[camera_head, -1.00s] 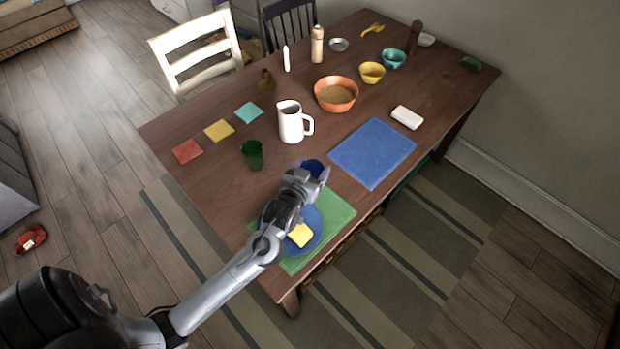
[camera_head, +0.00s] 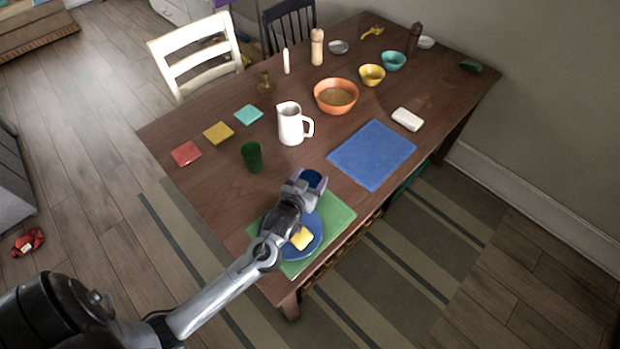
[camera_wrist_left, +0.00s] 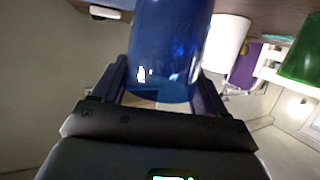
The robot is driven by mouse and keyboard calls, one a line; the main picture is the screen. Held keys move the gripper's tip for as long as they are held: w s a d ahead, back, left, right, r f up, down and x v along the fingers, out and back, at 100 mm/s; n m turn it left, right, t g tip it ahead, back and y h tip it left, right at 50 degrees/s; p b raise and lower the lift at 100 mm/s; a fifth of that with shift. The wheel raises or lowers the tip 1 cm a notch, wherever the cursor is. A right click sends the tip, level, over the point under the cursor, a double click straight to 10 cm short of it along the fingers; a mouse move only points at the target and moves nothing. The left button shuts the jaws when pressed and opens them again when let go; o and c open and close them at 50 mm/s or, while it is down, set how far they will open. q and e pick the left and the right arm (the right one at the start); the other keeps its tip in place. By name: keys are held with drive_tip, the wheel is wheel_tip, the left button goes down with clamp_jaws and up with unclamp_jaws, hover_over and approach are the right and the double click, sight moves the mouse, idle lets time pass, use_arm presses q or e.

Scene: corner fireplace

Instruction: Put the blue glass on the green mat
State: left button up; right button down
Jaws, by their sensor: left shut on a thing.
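The blue glass (camera_head: 312,179) is between the fingers of my left gripper (camera_head: 307,187), which is shut on it. It also fills the middle of the left wrist view (camera_wrist_left: 170,45), between both fingers. The green mat (camera_head: 339,213) lies at the near edge of the table, under my left arm. A blue plate (camera_head: 315,240) with a yellow block-like item (camera_head: 302,238) rests on the mat. The glass shows by the mat's far edge; I cannot tell its height. My arm hides part of the mat and plate. My right gripper is not in view.
A white jug (camera_head: 290,124) and a dark green glass (camera_head: 252,156) stand beyond the gripper. A blue mat (camera_head: 372,153) lies to the right, with bare wood between the two mats. Orange (camera_head: 336,96) and yellow (camera_head: 371,75) bowls stand farther back.

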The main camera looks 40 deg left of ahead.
use_arm(q)
drive_tip(key=shift+f, duration=0.45)
drive_tip(key=o, duration=1.2)
drive_tip(key=shift+f, duration=0.1)
drive_tip(key=o, duration=0.5)
drive_tip(key=shift+f, duration=0.1)
